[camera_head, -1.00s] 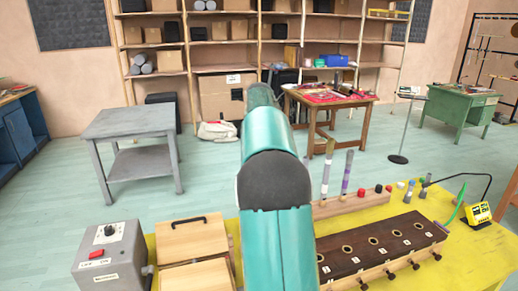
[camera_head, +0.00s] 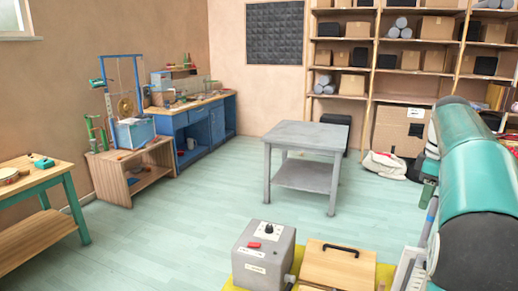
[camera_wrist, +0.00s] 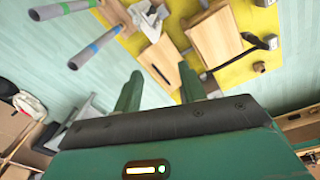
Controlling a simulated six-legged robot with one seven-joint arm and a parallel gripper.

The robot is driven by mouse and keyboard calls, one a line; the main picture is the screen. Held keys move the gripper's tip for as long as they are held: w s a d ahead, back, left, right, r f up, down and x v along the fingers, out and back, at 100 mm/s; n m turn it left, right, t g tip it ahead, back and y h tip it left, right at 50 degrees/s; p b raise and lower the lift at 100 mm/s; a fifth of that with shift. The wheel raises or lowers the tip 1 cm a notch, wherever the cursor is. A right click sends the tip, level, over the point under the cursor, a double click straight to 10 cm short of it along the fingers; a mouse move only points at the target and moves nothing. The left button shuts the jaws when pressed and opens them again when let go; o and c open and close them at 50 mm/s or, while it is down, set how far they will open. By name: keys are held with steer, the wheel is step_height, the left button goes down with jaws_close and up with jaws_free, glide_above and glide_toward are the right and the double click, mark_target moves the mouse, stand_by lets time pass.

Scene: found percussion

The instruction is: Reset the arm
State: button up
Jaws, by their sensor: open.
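My gripper (camera_wrist: 162,88) shows in the wrist view, its two green fingers apart with nothing between them. Beyond the fingers lies the yellow bench surface (camera_wrist: 240,72) with wooden boxes on it. The gap between the fingers looks toward a wooden box (camera_wrist: 162,60). In the head view, my teal arm fills the right edge, and the gripper's fingers are not clearly visible there.
A grey control box (camera_head: 263,258) with a red button stands beside a wooden box with a black handle (camera_head: 338,265). A grey table (camera_head: 305,140) stands behind them. Two mallet-like rods (camera_wrist: 95,47) lie near my gripper in the wrist view. Open floor (camera_head: 190,225) is at left.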

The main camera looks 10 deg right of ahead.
steer(key=s+a+f+m+t, duration=0.15)
steer(key=s+a, duration=0.25)
steer(key=a, duration=0.7)
steer(key=s+a+r+m+t, duration=0.15)
steer(key=s+a, duration=0.25)
steer(key=a, duration=0.7)
steer(key=s+a+f+m+t, duration=0.1)
steer(key=s+a+f+m, duration=0.3)
steer(key=s+a+f, duration=0.7)
steer(key=shift+s+a+f+t, duration=0.3)
steer(key=shift+a+f+t, duration=0.1)
steer(key=shift+a, duration=0.1)
